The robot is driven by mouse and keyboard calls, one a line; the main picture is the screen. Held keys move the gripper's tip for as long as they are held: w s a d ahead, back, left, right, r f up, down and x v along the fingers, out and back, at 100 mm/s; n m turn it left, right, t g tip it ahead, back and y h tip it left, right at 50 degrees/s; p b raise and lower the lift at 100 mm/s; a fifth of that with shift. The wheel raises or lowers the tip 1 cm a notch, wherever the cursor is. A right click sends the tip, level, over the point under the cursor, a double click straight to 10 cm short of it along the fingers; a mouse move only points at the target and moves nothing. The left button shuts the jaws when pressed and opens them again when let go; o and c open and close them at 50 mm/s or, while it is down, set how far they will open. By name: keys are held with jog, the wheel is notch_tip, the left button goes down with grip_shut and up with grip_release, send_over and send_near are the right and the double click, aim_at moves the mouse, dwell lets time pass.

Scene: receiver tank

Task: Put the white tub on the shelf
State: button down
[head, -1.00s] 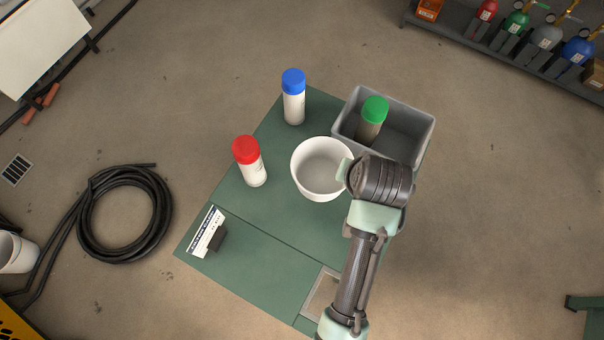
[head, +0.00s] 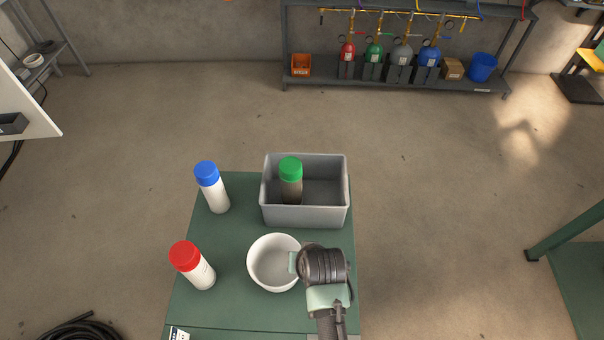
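The white tub (head: 266,266) is round, open-topped and looks empty. It is over the green bench top (head: 231,304); I cannot tell whether it rests on it or is slightly raised. My gripper (head: 294,263) is at the tub's right rim, with a pale green finger showing at the rim. The other finger is hidden, so its grip on the rim is unclear. A rack with a lower shelf (head: 392,88) stands far off against the back wall.
A grey bin (head: 305,217) holds a green-capped bottle (head: 291,182). A blue-capped bottle (head: 212,190) and a red-capped bottle (head: 193,266) stand left. The shelf carries an orange box (head: 301,66), several gas cylinders, a carton (head: 453,69) and a blue bucket (head: 483,67). Open floor lies between.

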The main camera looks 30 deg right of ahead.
jog(key=shift+f, duration=0.35)
jog(key=shift+f, duration=0.15)
jog(key=c, duration=1)
grip_release()
jog(key=shift+c, duration=0.2)
jog(key=p+v, duration=0.1)
jog(key=v, duration=1.1)
